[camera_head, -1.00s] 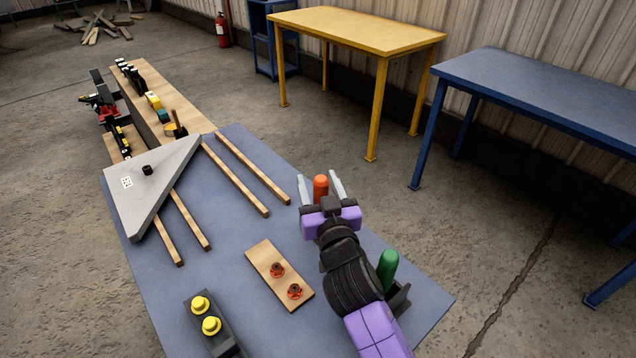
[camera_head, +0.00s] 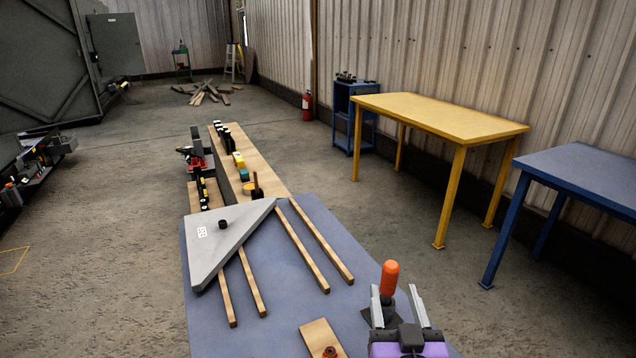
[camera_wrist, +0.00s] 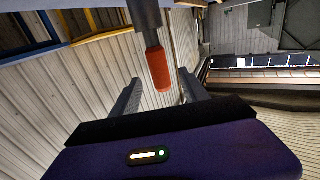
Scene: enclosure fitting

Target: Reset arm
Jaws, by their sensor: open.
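My gripper (camera_head: 401,308) is at the lower right of the head view, over the right part of the blue-grey table (camera_head: 300,318). Its two grey fingers are spread apart and point away from me. An orange-handled tool (camera_head: 389,280) stands upright just beyond or between the fingers in the head view. In the wrist view its orange handle (camera_wrist: 158,69) and grey shaft show between the fingers (camera_wrist: 160,95). I cannot tell whether the fingers touch it; they are not closed on it.
A grey triangular panel (camera_head: 232,238) lies across wooden strips (camera_head: 315,240) on the table. A wooden block with red fittings (camera_head: 320,338) is near the front. A wooden bench with parts (camera_head: 262,178) adjoins the far end. Yellow (camera_head: 440,115) and blue (camera_head: 590,175) tables stand right.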

